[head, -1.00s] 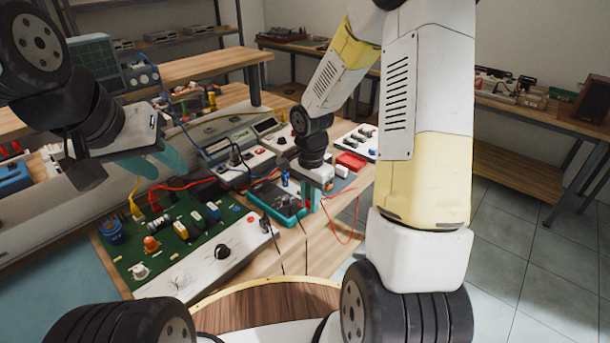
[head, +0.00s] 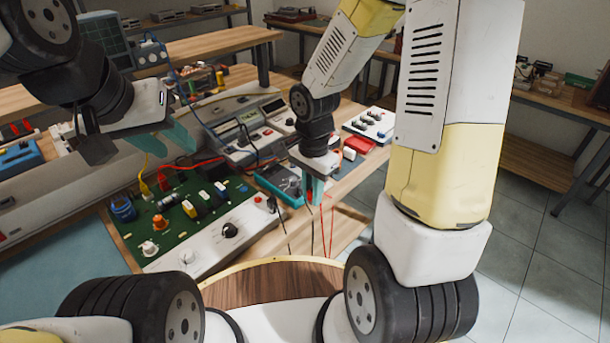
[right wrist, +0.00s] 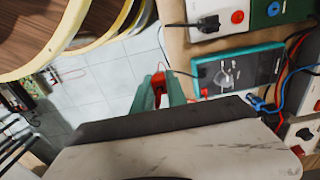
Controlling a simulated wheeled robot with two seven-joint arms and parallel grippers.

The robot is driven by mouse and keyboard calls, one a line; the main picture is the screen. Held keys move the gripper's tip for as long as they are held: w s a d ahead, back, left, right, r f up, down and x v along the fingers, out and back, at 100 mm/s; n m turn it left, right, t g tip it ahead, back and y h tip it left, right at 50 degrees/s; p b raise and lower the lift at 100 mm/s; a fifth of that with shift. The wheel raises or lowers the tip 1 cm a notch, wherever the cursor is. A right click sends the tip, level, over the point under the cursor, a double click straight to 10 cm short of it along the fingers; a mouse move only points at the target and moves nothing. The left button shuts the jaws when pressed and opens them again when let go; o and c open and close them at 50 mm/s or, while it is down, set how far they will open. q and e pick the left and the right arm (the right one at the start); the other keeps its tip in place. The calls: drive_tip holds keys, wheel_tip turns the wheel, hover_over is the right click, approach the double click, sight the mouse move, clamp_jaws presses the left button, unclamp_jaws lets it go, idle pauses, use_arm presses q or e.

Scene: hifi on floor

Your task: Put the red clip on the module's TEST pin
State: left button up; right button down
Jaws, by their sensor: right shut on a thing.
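The red clip (right wrist: 159,80) is between the teal fingertips of my right gripper (right wrist: 160,92) in the right wrist view. In the head view my right gripper (head: 316,188) points down just right of the teal meter, near the bench's front edge, with the red clip (head: 309,197) partly hidden by the fingers. A red lead hangs from it. The module (head: 205,225), a green board with a white front panel and black knob, lies to the left, apart from this gripper. Its TEST pin is too small to make out. My left gripper (head: 165,142) is open and empty above the module's back left.
The teal meter (head: 270,180) lies right of the module; it also shows in the right wrist view (right wrist: 270,65). Red and black leads hang over the front edge. Tiled floor is open at right.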

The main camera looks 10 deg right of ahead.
drive_tip(key=shift+r, duration=2.3)
